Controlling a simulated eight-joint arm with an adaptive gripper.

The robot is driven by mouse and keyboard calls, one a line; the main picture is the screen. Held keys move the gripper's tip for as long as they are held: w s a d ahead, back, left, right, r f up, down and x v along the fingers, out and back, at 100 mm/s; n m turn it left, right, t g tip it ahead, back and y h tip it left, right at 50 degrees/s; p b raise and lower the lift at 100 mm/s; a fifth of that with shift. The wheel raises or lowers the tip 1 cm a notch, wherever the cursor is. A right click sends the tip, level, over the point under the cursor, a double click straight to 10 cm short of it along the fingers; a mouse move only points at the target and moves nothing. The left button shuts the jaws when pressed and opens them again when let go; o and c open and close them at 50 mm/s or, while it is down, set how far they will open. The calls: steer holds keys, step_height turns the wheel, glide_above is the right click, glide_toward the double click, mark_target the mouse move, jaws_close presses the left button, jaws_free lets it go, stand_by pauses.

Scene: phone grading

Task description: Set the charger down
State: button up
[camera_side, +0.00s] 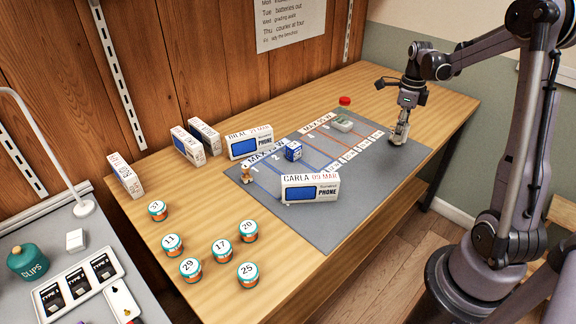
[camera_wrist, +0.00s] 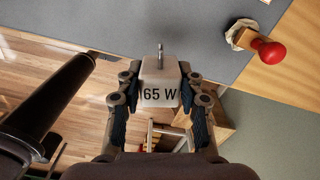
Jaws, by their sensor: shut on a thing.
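My gripper (camera_side: 401,128) is at the right end of the grey mat (camera_side: 335,238), low over it near its right edge. In the wrist view my gripper (camera_wrist: 160,100) is shut on the charger (camera_wrist: 160,85), a pale block marked 65 W. A metal prong sticks out of its far end. In the side view the fingers mostly hide the charger, and I cannot tell whether it touches the mat. The mat carries blue and orange ruled lanes with numbers and labels.
On the mat are a pale grey-green block (camera_side: 342,123), a blue cube (camera_side: 293,151), a small wooden figure (camera_side: 247,173) and the CARLA phone box (camera_side: 310,188). Numbered jars (camera_side: 221,250) stand front left. The near right mat is clear.

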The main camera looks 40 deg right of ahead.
steer(key=s+a+n, duration=0.1)
steer(key=s+a, duration=0.7)
glide_above(359, 187)
step_height(359, 187, down, 8)
steer(key=shift+r, duration=0.25)
steer(key=shift+f, duration=1.95)
steer(key=shift+f, duration=0.15)
steer(key=o, duration=1.2)
